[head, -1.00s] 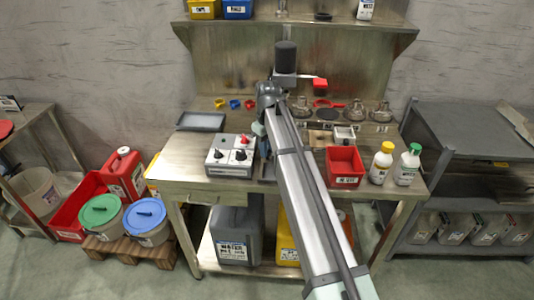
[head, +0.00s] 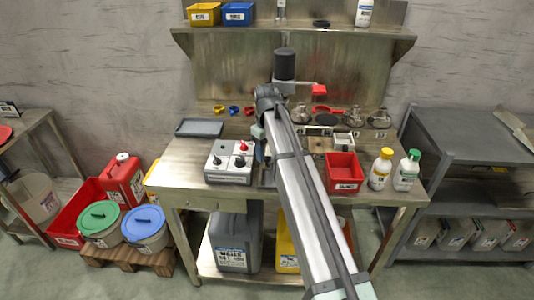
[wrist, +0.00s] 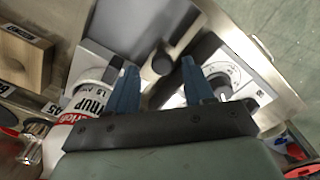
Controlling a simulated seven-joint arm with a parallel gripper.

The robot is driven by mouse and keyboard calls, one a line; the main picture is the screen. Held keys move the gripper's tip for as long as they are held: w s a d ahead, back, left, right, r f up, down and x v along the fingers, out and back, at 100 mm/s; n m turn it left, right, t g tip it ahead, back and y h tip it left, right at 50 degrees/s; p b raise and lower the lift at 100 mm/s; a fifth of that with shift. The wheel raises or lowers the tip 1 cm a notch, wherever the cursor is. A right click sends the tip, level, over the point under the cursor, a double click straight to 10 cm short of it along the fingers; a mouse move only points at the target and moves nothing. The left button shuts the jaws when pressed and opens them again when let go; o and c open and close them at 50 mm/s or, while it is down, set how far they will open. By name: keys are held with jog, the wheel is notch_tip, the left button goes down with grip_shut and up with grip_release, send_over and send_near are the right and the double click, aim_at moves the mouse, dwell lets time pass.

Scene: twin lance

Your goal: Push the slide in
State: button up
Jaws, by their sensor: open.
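I cannot make out for certain which part is the slide. In the wrist view, a dark round knob (wrist: 162,63) and a pale dial (wrist: 222,78) lie beyond the fingertips. In the head view my arm hides most of the gripper and the bench middle.
A control box (head: 229,162) with black and red knobs stands left of my arm. A red bin (head: 343,185), a yellow-capped bottle (head: 380,169) and a green-capped bottle (head: 406,171) stand right. A grey tray (head: 199,128) lies back left. A shelf (head: 290,32) overhangs the back.

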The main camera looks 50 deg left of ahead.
notch_tip(320, 180, up, 13)
dwell(0.4)
jog(key=shift+f, duration=0.1)
dwell(0.4)
